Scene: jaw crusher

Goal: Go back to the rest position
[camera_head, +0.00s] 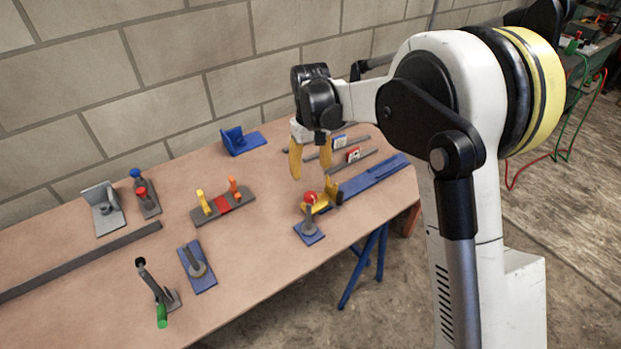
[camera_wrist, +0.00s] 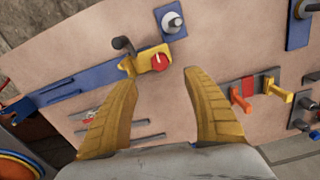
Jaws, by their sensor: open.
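My gripper (camera_head: 311,158) has two yellow fingers and is open and empty. It hangs above the right part of the brown table (camera_head: 95,262).
A blue rail (camera_head: 375,175) runs to the table's right edge. A grey base with yellow and orange pegs (camera_head: 223,204), a green-handled lever (camera_head: 160,300), a blue bracket (camera_head: 240,141) and a long grey bar (camera_head: 80,262) are on the table. A block wall (camera_head: 160,80) stands behind.

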